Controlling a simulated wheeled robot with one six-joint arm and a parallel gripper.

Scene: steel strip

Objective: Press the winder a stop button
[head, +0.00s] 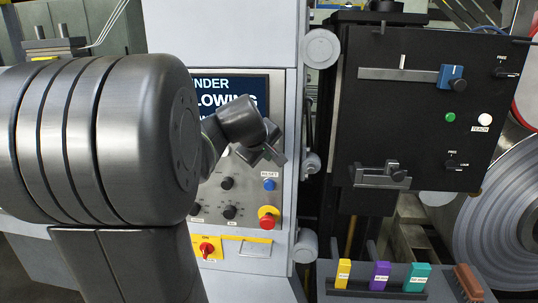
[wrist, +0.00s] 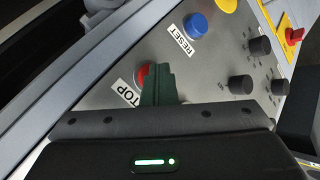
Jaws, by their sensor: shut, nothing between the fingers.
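The red stop button (wrist: 144,76), with a STOP label (wrist: 128,94) beside it, is on the winder's grey control panel (head: 240,200). My gripper's dark green fingers (wrist: 158,84) are together and empty. In the wrist view they cover part of the red button; I cannot tell whether they touch it. In the head view my gripper (head: 272,152) is in front of the upper right of the panel, above the blue reset button, and I cannot make out the stop button there. The screen (head: 240,98) is partly hidden by my arm and shows "NDER" and "LOWING".
The blue RESET button (wrist: 196,25) is close by, with black knobs (wrist: 260,46) beyond. A red mushroom button on a yellow collar (head: 268,217) is lower on the panel. A black board (head: 430,110) stands right, above a tray of coloured blocks (head: 343,272).

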